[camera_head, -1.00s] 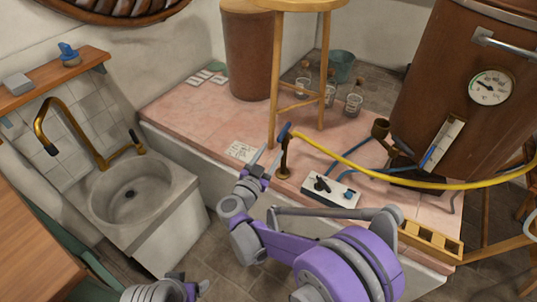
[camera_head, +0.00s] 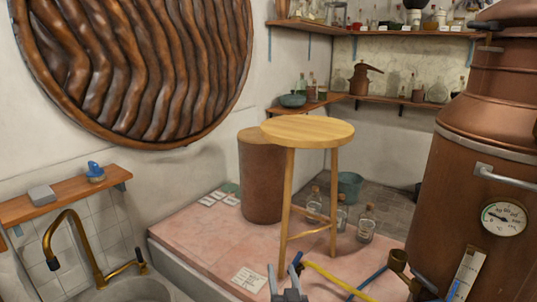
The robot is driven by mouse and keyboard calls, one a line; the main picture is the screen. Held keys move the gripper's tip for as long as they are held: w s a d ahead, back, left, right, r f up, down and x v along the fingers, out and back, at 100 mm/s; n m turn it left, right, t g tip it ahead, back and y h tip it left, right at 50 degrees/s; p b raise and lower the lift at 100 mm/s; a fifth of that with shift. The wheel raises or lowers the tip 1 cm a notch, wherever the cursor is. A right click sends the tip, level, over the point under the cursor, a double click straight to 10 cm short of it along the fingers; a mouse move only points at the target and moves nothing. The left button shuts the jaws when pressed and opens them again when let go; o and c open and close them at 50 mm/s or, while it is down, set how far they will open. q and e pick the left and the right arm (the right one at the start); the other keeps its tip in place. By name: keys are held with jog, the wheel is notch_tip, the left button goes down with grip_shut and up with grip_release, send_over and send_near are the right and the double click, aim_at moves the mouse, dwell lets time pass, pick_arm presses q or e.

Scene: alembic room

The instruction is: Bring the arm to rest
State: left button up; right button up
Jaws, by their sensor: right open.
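My right gripper (camera_head: 284,270) shows at the bottom edge in the head view, its two fingers pointing up and apart. It is open, with nothing seen between the fingers. A blue-tipped fitting (camera_head: 297,258) at the end of the yellow hose (camera_head: 335,282) appears right beside its right finger; I cannot tell whether they touch. The rest of my right arm is below the picture. My left gripper is out of view.
A wooden stool (camera_head: 308,131) stands on the pink tiled platform (camera_head: 205,240), beside a brown barrel (camera_head: 261,180) and several glass bottles. A large copper still (camera_head: 450,190) fills the right. A brass tap (camera_head: 75,235) hangs over the sink (camera_head: 130,290) at lower left.

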jog(key=s+d+f+g+h, duration=0.1)
jog(key=s+d+f+g, duration=0.35)
jog(key=s, duration=0.55)
jog(key=s+d+f+g, duration=0.4)
jog(key=s+d+f, duration=0.15)
jog(key=s, duration=0.55)
jog(key=s+d+f+g+h, duration=0.1)
jog(key=s+d+f+g, duration=0.4)
jog(key=s, duration=0.5)
pick_arm(q)
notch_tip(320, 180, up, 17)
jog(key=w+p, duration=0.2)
jog(key=p, duration=1.3)
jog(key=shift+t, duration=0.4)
pick_arm(e)
notch_tip(320, 180, up, 16)
jog(key=w+t, duration=0.1)
jog(key=w, duration=0.1)
jog(key=shift+a, duration=0.45)
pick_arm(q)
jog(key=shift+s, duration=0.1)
pick_arm(e)
jog(key=shift+s+t, duration=0.2)
jog(key=shift+t, duration=0.05)
jog(key=shift+w, duration=0.1)
